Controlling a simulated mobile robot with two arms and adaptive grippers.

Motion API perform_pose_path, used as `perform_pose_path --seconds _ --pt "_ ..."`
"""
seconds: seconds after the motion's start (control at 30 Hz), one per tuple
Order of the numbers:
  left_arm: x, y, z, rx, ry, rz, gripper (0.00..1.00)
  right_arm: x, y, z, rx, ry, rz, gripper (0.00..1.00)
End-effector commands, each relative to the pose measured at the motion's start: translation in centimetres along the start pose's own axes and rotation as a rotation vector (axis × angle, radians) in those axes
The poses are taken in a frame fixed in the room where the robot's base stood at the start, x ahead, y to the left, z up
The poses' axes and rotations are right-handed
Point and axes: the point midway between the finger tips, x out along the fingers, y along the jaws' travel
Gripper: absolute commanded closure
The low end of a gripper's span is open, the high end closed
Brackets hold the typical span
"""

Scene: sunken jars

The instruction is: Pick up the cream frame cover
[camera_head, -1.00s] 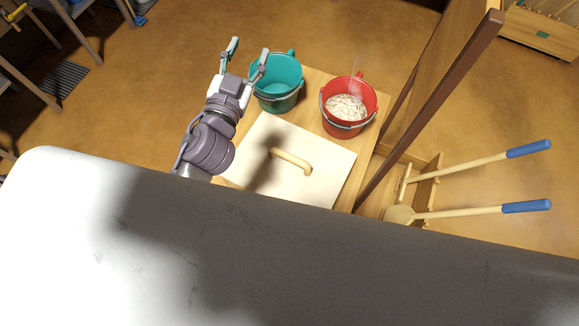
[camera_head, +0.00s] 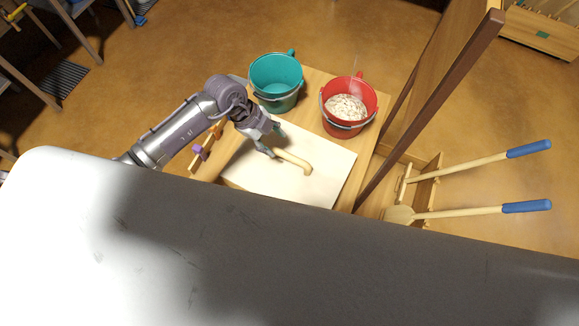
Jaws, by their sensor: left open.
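The cream frame cover (camera_head: 315,150) is a flat pale square board lying on a wooden stand, with a light wooden bar handle (camera_head: 294,161) across its middle. My left gripper (camera_head: 276,141) is open, pointing down at the left end of the handle. Its fingertips look close to the handle; I cannot tell whether they touch it. The arm and gripper hide the cover's upper left part. The big grey surface at the front hides part of the cover's near edge. My right gripper is not in view.
A teal bucket (camera_head: 276,82) and a red bucket (camera_head: 347,104) with pale contents stand behind the cover on the wooden top. A dark wooden post (camera_head: 430,110) rises at the right. Two blue-handled tools (camera_head: 480,161) lean beside it.

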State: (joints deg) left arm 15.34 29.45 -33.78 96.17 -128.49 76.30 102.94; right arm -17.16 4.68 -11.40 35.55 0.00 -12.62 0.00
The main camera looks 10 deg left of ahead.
Motion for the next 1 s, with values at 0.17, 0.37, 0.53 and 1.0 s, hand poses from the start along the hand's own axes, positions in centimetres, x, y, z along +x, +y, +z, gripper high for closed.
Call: perform_pose_path --seconds 0.17,0.37,0.53,1.0 --pt "3.5 0.0 -0.1 0.0 0.004 0.0 0.48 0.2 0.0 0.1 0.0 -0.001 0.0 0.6" --pt "5.1 -0.1 -0.1 0.002 0.003 -0.002 0.48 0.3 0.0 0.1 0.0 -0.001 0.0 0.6" --pt "7.0 0.1 -0.4 0.001 0.005 0.0 0.48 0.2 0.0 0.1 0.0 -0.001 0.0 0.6" --pt "10.3 0.1 -0.4 0.003 0.003 -0.003 0.48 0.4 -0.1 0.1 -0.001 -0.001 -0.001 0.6"
